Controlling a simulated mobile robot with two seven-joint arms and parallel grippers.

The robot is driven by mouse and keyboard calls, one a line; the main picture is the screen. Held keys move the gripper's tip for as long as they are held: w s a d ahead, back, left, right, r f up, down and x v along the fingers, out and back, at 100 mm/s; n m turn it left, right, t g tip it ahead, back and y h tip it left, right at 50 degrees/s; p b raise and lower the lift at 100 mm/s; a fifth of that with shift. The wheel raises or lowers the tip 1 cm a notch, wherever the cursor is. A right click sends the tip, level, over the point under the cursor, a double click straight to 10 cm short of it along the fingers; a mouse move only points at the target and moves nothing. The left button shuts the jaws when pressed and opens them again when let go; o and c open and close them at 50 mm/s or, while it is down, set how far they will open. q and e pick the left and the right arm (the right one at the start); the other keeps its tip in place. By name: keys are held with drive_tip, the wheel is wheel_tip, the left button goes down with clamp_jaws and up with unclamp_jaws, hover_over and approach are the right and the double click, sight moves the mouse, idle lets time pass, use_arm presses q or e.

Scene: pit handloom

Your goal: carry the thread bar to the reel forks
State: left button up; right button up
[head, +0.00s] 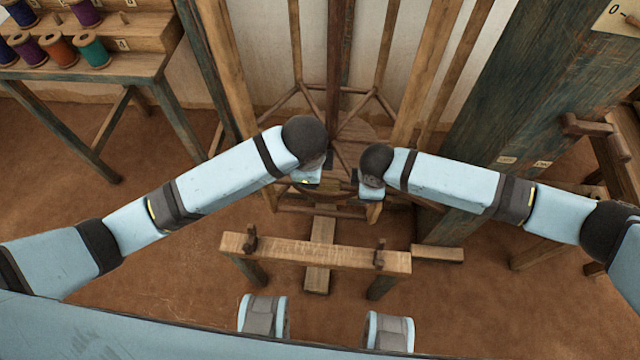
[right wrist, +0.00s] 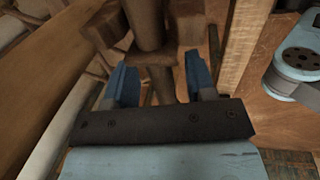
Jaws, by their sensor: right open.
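The reel forks appear to be the two dark uprights, left (head: 250,239) and right (head: 379,256), on a low wooden stand (head: 315,251); nothing lies across them. My left gripper (head: 312,174) is at the loom's middle, mostly hidden under its wrist, so its jaws do not show. My right gripper (head: 371,190) is beside it, to the right. In the right wrist view its two blue fingers (right wrist: 160,78) are apart, with a round brown wooden bar (right wrist: 150,30) between or just beyond them. It may be the thread bar; I cannot tell if the fingers touch it.
Loom posts (head: 228,75) rise behind the grippers. A dark green-brown beam (head: 500,130) stands at right. A shelf table (head: 90,65) with several thread spools is at upper left. Brown floor (head: 150,290) is open left of the stand.

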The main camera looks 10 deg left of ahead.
wheel_tip(320, 180, up, 11)
drive_tip(key=s, duration=0.2)
drive_tip(key=shift+r, duration=0.15)
drive_tip(key=shift+s, duration=0.1)
idle(0.4)
